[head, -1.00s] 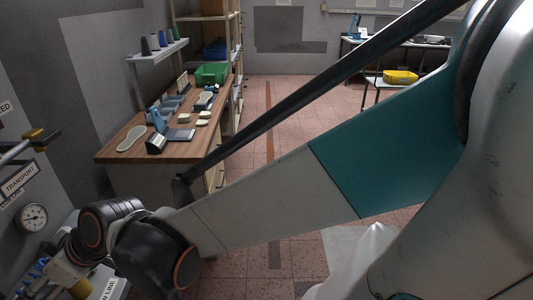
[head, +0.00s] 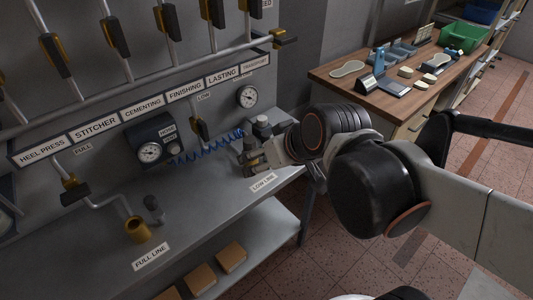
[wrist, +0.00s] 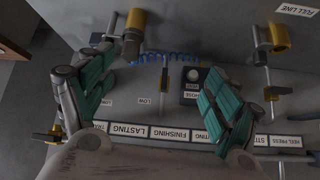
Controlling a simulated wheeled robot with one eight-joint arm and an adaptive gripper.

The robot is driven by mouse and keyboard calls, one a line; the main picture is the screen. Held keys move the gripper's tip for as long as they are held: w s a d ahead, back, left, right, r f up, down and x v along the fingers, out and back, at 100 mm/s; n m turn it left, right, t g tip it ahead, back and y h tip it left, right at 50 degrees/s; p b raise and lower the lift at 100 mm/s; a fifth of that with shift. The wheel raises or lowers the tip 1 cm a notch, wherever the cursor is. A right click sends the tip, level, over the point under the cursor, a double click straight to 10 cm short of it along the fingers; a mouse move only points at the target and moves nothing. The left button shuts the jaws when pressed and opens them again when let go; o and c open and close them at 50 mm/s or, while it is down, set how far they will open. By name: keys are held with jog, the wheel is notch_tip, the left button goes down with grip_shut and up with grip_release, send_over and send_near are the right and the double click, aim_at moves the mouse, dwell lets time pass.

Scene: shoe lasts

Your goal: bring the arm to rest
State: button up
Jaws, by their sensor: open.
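My gripper (wrist: 150,66) is open in the wrist view, with its two teal-padded fingers wide apart and nothing held between them. My arm (head: 470,205) reaches in from the right in the head view. Its dark wrist joints (head: 335,130) are above the right end of the grey bench. In the head view the fingers are hard to tell from the fittings near the LOW LINE label (head: 263,183). A brass fitting (wrist: 135,20) shows close to the left finger in the wrist view; I cannot tell whether they touch.
The grey bench (head: 215,195) carries a FULL LINE fitting (head: 137,228), a blue coiled hose (head: 210,148) and gauges. A labelled panel with pipes and valves (head: 140,110) rises behind it. A wooden workbench (head: 385,100) with tools stands at the back right. Tiled floor (head: 440,260) is open at right.

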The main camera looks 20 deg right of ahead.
jog(key=s+d+m+h, duration=0.1)
jog(key=s+d+h, duration=0.1)
jog(key=s, duration=0.3)
jog(key=shift+d+r+m+g, duration=0.3)
jog(key=shift+d+r+m, duration=0.1)
jog(key=shift+d, duration=0.35)
dwell(0.3)
